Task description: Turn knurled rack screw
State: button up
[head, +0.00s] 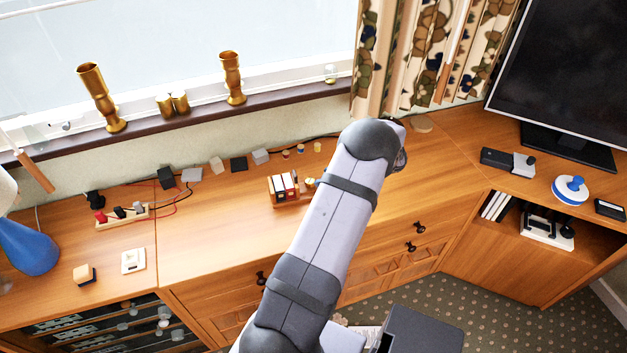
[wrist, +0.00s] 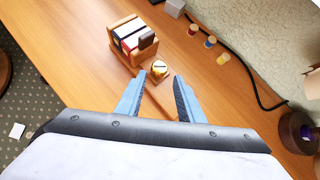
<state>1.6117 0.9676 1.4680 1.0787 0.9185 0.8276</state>
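A small wooden rack (wrist: 122,57) holding several upright book-like or card-like items stands on the wooden cabinet top. It also shows in the head view (head: 290,203), left of my arm. A small round gold knob with a pale, marked top (wrist: 160,69), which looks like the knurled screw, sits at the rack's near right corner in the wrist view. Whether it joins the rack, I cannot tell. My gripper (wrist: 159,78) is open and empty, its two blue fingers pointing toward the knob, one to each side of it. No contact is visible. The head view hides my gripper behind my arm.
Several small coloured pegs (wrist: 192,30) stand near the wall beside a black cable (wrist: 245,75). A grey box (wrist: 175,7) is behind the rack. In the head view, a power strip (head: 122,216) lies left and a monitor (head: 570,75) stands right.

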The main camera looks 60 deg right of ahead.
aim_at(310, 181)
jog(key=shift+m, duration=0.6)
jog(key=shift+p+x, duration=1.05)
jog(key=shift+x, duration=2.65)
jog(key=c, duration=0.8)
